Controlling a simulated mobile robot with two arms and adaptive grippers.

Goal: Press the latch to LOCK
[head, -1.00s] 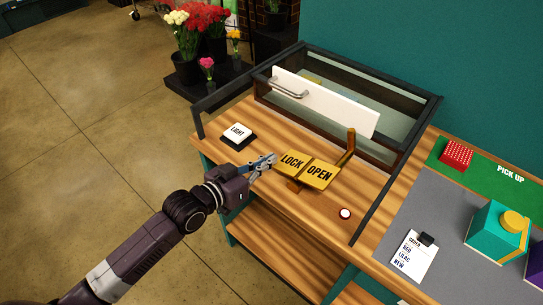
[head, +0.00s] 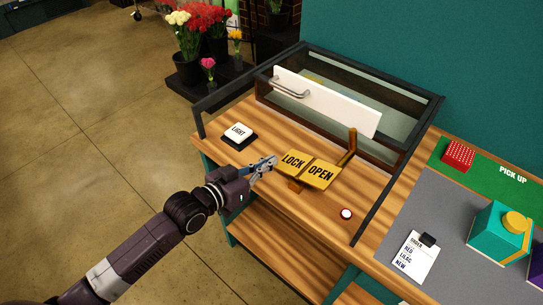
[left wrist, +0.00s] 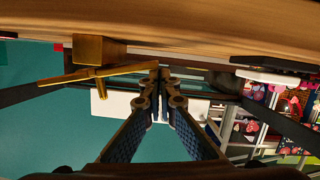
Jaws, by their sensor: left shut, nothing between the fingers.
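The latch is a yellow rocker plate (head: 308,168) on the wooden counter, with a LOCK half on the left and an OPEN half on the right. A brown lever (head: 350,147) stands beside its OPEN half. My left gripper (head: 273,160) is shut and empty, its fingertips close beside the left edge of the LOCK half. In the left wrist view the picture is upside down, and the plate (left wrist: 75,77) shows edge-on, tilted, one end by the fingertips (left wrist: 160,75). I cannot tell whether they touch. My right gripper is out of view.
A LIGHT button (head: 239,132) sits left of the latch, and a small white round button (head: 346,214) to its front right. A glass case (head: 400,128) with a white handled panel (head: 324,100) stands behind. An order clipboard (head: 415,255) lies at right.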

